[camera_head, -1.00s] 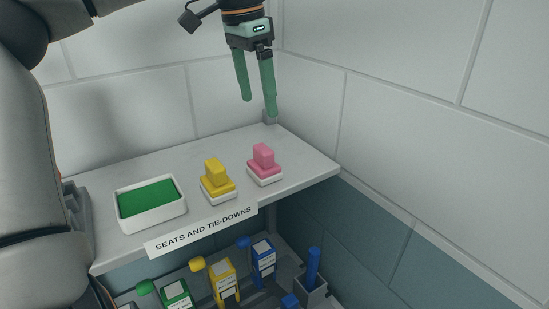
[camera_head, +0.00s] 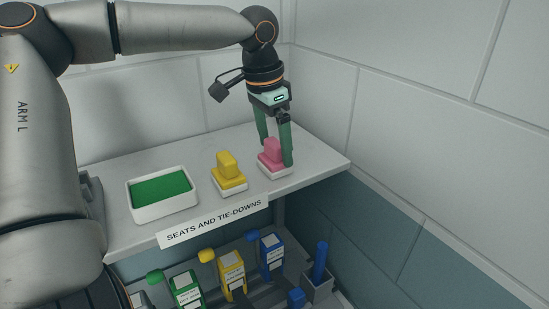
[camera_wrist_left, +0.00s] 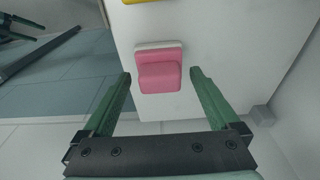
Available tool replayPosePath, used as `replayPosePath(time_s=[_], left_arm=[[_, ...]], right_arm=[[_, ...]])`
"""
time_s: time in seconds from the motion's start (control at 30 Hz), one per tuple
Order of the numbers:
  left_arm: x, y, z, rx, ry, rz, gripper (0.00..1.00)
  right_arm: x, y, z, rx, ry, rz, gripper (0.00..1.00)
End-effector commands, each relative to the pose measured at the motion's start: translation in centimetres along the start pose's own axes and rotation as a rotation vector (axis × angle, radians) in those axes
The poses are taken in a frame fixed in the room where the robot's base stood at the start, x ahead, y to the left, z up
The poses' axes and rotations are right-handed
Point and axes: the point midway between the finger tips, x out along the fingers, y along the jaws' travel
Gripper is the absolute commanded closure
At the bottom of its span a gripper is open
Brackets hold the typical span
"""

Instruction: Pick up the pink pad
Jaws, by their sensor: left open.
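The pink pad (camera_head: 270,157) sits on a small white base on the shelf, right of a yellow pad (camera_head: 228,170). My left gripper (camera_head: 274,150) points down at it, its green fingers open. In the head view one finger is behind the pad and the other is at its right side. In the left wrist view the pink pad (camera_wrist_left: 159,74) lies ahead of the gap between the open fingers (camera_wrist_left: 160,75), with nothing held. I cannot tell whether a finger touches it.
A white tray with a green inside (camera_head: 188,207) stands left on the shelf (camera_head: 205,147). A label reading "SEATS AND TIE-DOWNS" (camera_head: 213,221) hangs on the front edge. Blue, yellow and green items stand below. Walls close off the back and right.

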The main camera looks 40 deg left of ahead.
Motion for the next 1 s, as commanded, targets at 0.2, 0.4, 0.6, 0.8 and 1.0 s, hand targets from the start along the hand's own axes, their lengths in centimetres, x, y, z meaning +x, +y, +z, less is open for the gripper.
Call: replayPosePath(time_s=[0.2,0.4,0.6,0.8,1.0], left_arm=[[-0.03,-0.01,0.00,0.000,0.000,0.000,0.16],[-0.06,-0.01,-0.01,0.000,0.001,0.000,0.39],[-0.07,-0.02,-0.02,0.000,0.001,0.000,0.61],[-0.08,-0.02,-0.02,0.000,0.001,0.000,0.84],[-0.09,-0.01,-0.03,0.000,0.001,0.000,0.95]], right_arm=[[0.02,0.01,-0.03,0.000,0.001,0.000,0.00],[0.02,0.02,-0.05,0.000,0.001,0.001,0.00],[0.02,0.03,-0.06,0.000,0.001,0.001,0.00],[0.02,0.04,-0.07,0.000,0.002,0.001,0.00],[0.02,0.04,-0.08,0.000,0.002,0.001,0.00]])
